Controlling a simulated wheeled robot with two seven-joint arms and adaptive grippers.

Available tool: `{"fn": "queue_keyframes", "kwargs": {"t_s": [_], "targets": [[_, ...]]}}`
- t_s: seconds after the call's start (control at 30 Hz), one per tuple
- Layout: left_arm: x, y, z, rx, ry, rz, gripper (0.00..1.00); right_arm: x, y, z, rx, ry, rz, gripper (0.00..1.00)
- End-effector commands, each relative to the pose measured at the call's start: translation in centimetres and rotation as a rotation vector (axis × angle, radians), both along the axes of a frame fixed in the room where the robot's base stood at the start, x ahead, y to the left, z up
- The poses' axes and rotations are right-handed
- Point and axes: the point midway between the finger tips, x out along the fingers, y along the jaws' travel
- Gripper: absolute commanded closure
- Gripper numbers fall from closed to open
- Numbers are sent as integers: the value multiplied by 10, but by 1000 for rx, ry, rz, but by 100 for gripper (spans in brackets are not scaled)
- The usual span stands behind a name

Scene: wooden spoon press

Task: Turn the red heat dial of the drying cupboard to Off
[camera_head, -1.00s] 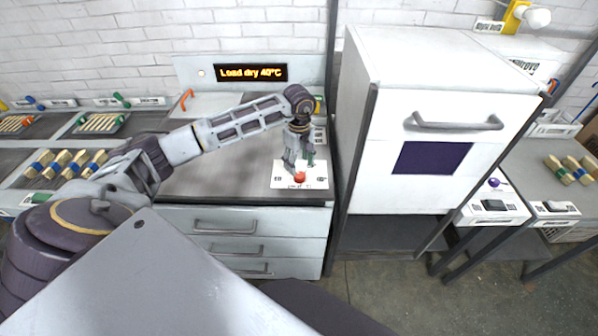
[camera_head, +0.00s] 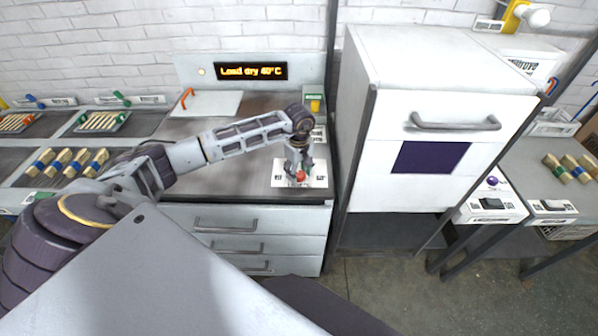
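The red heat dial (camera_head: 301,177) sits on a white plate (camera_head: 318,181) at the front right of the grey worktop. My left gripper (camera_head: 298,176) points down at the dial, with its fingers around or just beside it; I cannot tell whether they touch it. The gripper partly hides the dial and the plate's markings, so the dial's setting cannot be read. The white drying cupboard (camera_head: 430,95) with a grey handle and dark window stands to the right. A display (camera_head: 252,72) behind the worktop reads "Load dry 40°C". My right gripper is not in view.
Drawers (camera_head: 230,222) with grey handles lie below the worktop. Trays of wooden pieces (camera_head: 68,162) stand at the left. A side bench (camera_head: 565,190) at the right holds more wooden pieces. A yellow-topped item (camera_head: 315,104) stands behind my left wrist.

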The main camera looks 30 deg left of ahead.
Motion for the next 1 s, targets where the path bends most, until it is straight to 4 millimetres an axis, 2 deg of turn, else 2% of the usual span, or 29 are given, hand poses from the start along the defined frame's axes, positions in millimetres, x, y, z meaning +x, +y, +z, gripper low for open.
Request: {"fn": "queue_keyframes", "kwargs": {"t_s": [0.03,0.23,0.67,1.0], "targets": [[0,0,0,0,0,0,61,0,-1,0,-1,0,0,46],[0,0,0,0,0,0,87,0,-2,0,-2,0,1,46],[0,0,0,1,0,46,87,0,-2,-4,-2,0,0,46],[0,1,-1,-1,-2,208,87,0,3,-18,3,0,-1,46]]}}
